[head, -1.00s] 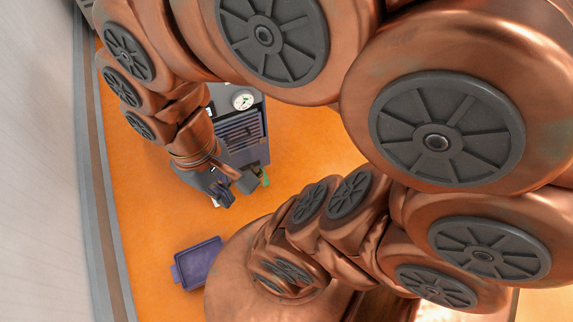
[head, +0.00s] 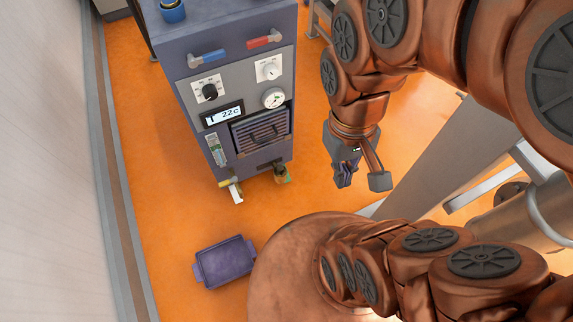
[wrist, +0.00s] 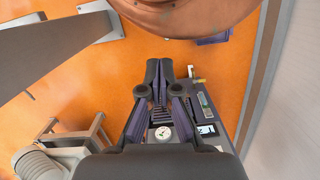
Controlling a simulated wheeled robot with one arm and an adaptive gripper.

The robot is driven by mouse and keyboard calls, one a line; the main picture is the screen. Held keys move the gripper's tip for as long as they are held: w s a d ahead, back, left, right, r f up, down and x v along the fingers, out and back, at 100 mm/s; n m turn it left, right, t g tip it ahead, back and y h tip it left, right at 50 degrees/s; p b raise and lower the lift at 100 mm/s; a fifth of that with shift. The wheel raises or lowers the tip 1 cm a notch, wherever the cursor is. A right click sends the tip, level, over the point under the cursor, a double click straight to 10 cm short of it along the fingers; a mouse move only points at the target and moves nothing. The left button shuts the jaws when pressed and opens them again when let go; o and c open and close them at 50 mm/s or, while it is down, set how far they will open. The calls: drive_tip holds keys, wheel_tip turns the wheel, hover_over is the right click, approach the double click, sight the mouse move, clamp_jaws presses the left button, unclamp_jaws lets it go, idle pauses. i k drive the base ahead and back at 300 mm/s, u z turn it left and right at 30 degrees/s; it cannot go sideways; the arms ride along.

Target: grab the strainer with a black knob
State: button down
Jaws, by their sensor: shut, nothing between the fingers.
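I cannot clearly make out a strainer with a black knob. At the foot of the blue-grey machine (head: 190,130), a small brass-coloured fitting with a dark top (head: 282,173) sticks out at the lower right; it is too small to tell if it is the strainer. A fitting with a yellow handle (head: 231,184) sits to its left. My gripper (head: 346,174) hangs to the right of the machine, clear of it, in the head view. In the wrist view its purple-padded fingers (wrist: 159,84) are together and empty, with the machine's gauge and panel behind them.
A purple tray (head: 224,262) lies on the orange floor. Grey metal framing (head: 430,165) stands to the right. A white wall is left.

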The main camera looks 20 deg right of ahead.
sight(279, 170)
drive_tip(key=z, duration=1.15)
drive_tip(key=k, duration=0.95)
drive_tip(key=u, duration=2.05)
